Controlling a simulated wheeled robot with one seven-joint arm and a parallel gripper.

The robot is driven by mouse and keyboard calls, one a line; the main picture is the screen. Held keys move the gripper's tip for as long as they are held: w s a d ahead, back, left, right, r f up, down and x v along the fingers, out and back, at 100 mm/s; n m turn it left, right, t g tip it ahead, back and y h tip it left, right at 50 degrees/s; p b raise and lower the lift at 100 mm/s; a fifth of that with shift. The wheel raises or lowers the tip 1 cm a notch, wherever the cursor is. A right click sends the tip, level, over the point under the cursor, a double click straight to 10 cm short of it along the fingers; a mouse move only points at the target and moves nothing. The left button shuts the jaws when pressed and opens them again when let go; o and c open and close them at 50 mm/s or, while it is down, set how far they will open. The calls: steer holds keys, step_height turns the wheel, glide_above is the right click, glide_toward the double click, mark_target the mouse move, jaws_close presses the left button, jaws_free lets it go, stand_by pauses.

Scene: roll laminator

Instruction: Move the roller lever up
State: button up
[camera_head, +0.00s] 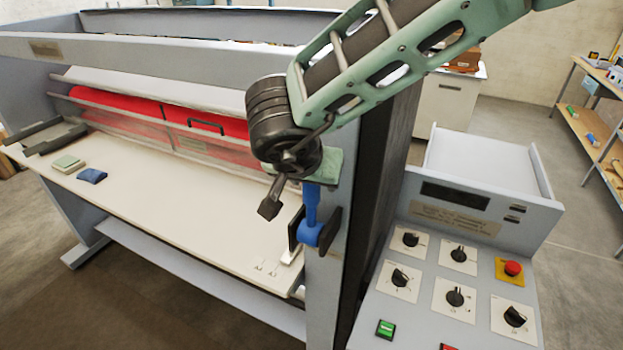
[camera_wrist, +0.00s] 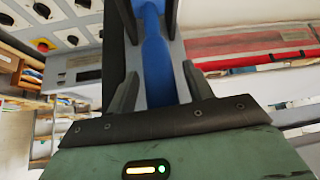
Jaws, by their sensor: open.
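The blue roller lever (camera_head: 311,206) is mounted on the front of the laminator's right end post. Its handle runs upward from a round blue hub between dark plates. In the wrist view the blue lever (camera_wrist: 157,70) runs lengthwise between the fingers of my gripper (camera_wrist: 161,90). Gaps show on both sides of the handle, and the gripper is open around it. In the head view my gripper (camera_head: 314,184) is at the top of the handle, with its green palm just above. The handle's upper end is hidden there.
The laminator's pale table (camera_head: 190,210) and red roller (camera_head: 215,123) lie left of the lever. A control panel (camera_head: 450,280) with knobs and a red button (camera_head: 512,268) stands at the right. A blue object (camera_head: 91,175) lies on the table's far left.

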steer(key=b+v, duration=0.4)
steer(key=v, duration=1.3)
steer(key=shift+s+r+b, duration=0.2)
steer(key=shift+b, duration=0.1)
